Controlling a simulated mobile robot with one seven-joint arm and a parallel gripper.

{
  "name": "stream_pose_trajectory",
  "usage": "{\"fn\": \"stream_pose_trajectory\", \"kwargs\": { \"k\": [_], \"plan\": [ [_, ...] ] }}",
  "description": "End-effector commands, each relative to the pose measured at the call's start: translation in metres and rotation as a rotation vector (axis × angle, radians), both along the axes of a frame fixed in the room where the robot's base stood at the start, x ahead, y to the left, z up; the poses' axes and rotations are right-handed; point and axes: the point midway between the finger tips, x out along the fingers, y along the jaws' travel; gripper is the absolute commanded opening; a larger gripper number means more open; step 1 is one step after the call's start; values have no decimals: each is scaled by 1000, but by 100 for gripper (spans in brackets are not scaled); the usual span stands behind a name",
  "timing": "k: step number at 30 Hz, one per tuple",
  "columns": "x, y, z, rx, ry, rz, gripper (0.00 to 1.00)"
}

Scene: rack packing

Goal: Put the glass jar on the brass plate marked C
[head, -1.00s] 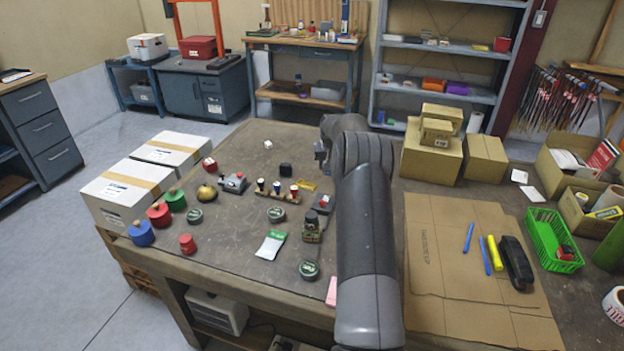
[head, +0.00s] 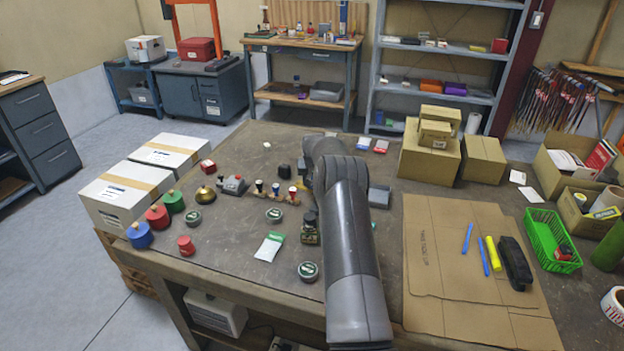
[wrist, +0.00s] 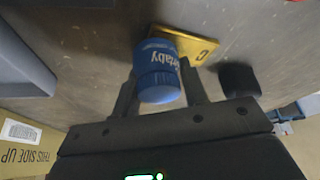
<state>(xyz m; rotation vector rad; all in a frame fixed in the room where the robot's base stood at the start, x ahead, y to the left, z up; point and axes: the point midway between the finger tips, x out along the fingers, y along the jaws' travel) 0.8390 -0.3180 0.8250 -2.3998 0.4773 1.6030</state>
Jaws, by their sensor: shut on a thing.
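My gripper (wrist: 160,72) is shut on a blue jar (wrist: 159,88) with white lettering and a blue ribbed end; I cannot tell whether it is glass. The brass plate marked C (wrist: 203,49) lies on the table right by the jar in the wrist view. The jar overlaps one side of the plate in the picture; I cannot tell whether it touches it or hangs above it.
A dark block (wrist: 238,79) sits close beside the plate; it also shows in the head view (head: 284,171). Cartons (head: 430,160) stand to the right.

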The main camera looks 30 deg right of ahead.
Motion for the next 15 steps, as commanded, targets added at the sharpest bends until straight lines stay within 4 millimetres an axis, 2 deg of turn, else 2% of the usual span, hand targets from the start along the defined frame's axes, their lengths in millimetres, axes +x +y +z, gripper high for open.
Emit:
{"fn": "stream_pose_trajectory", "kwargs": {
  "k": [3,4,11,15],
  "plan": [
    [0,0,-3,0,1,0,15],
    [0,0,-3,0,1,0,42],
    [0,0,-3,0,1,0,60],
    [0,0,-3,0,1,0,62]
  ]
}}
